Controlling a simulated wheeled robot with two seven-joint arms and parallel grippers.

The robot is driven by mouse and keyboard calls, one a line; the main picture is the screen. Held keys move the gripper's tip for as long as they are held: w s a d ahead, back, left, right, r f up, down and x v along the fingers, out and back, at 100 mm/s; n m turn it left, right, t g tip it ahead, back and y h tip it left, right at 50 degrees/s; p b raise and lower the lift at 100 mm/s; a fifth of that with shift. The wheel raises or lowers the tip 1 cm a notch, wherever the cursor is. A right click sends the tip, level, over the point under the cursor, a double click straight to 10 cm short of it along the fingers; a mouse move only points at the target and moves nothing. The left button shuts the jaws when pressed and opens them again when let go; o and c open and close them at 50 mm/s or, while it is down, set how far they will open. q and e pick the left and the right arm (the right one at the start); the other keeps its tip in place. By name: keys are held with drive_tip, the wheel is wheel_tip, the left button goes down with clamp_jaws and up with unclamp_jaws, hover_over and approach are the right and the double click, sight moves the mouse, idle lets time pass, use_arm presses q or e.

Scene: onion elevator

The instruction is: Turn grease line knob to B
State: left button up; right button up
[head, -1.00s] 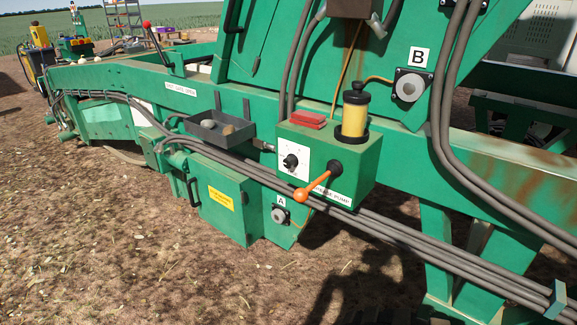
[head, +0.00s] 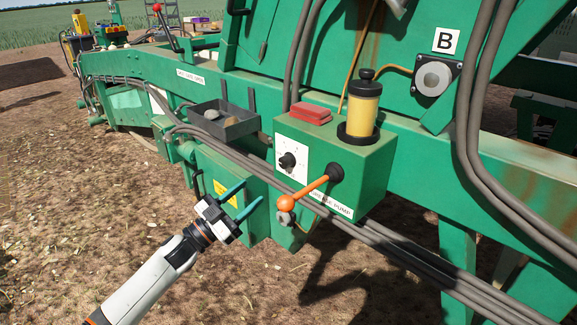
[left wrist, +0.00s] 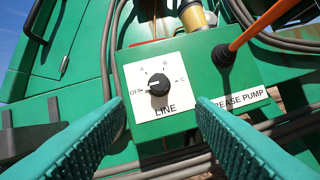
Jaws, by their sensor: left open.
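The grease line knob (head: 288,160) is a small black knob on a white plate (head: 292,147) on the front of the green grease pump box. In the left wrist view the knob (left wrist: 159,87) sits above the word LINE, with OFF at its left and C at its right. Its pointer seems to face left toward OFF; the small letters between are hard to read. My left gripper (head: 252,192) is open and empty, in front of and to the lower left of the knob. Its teal fingers (left wrist: 160,128) frame the plate from below, apart from the knob. My right gripper is not in view.
An orange-balled lever (head: 287,202) sticks out to the right of and below the knob. A yellow grease reservoir (head: 364,105) and red block (head: 311,114) stand on the box. Hoses run beneath. A grey tray (head: 224,121) is at the left. Space before the plate looks clear.

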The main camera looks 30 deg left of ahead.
sight(281, 165)
use_arm(q)
drive_tip(key=p+x, duration=0.2)
drive_tip(key=x, duration=0.8)
drive_tip(key=shift+w+a, duration=0.1)
drive_tip(key=shift+w, duration=0.05)
drive_tip(key=shift+w+d+r, duration=0.2)
drive_tip(key=shift+w+d, duration=0.1)
drive_tip(key=shift+w, duration=0.25)
drive_tip(key=shift+c, duration=0.5)
drive_tip(key=c, duration=0.9)
